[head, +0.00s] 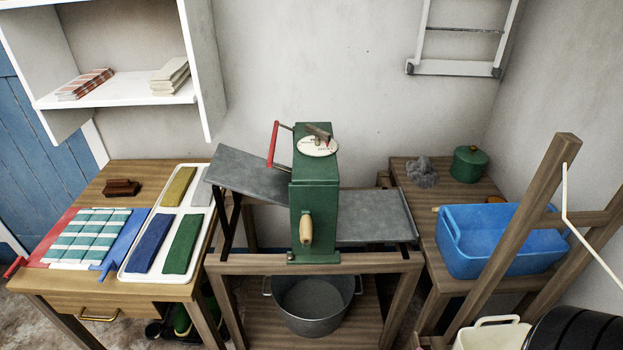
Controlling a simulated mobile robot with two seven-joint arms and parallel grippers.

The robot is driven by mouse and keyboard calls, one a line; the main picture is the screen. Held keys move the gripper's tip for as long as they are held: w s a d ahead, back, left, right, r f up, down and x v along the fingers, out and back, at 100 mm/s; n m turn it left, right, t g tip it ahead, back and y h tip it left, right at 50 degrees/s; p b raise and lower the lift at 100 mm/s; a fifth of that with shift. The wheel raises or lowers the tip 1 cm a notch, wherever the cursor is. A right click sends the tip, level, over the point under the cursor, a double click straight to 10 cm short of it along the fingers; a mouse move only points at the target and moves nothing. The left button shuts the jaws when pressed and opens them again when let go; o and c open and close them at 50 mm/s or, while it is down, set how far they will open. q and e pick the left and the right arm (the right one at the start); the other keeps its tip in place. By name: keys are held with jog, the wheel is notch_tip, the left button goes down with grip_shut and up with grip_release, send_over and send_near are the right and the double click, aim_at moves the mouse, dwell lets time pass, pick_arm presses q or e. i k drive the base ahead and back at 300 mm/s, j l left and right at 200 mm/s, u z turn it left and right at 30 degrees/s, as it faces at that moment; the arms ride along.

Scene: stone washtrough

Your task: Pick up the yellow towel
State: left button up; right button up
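The yellow towel (179,187) is a folded, olive-yellow strip. It lies flat in the back left compartment of a white tray (126,274) on the left wooden table. A grey towel (202,192) is to its right, a blue towel (149,243) in front of it and a green towel (182,244) at the front right of the tray. Nothing covers the yellow towel. Neither of my grippers shows in the head view.
A striped cloth (85,238) lies on a red and blue board left of the tray. A brown block (122,188) sits behind. The green mangle (315,200) with grey side boards stands to the right. A white shelf (130,90) hangs above the left table.

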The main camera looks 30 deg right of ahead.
aim_at(174, 196)
jog(key=j+z, duration=0.1)
jog(key=z, duration=0.3)
jog(key=j+z, duration=0.1)
jog(key=z, duration=0.25)
jog(key=i+j+z, duration=0.1)
jog(key=z, duration=0.3)
jog(key=j+z, duration=0.15)
jog(key=z, duration=0.2)
jog(key=k+j+z, duration=0.1)
jog(key=j+z, duration=0.2)
jog(key=k+j+z, duration=0.15)
jog(key=j+z, duration=0.2)
jog(key=j, duration=0.15)
jog(key=k+j, duration=0.1)
jog(key=j, duration=0.2)
jog(key=k+j+z, duration=0.15)
jog(key=j, duration=0.15)
jog(key=k+j, duration=0.1)
jog(key=j, duration=0.2)
jog(key=z, duration=0.05)
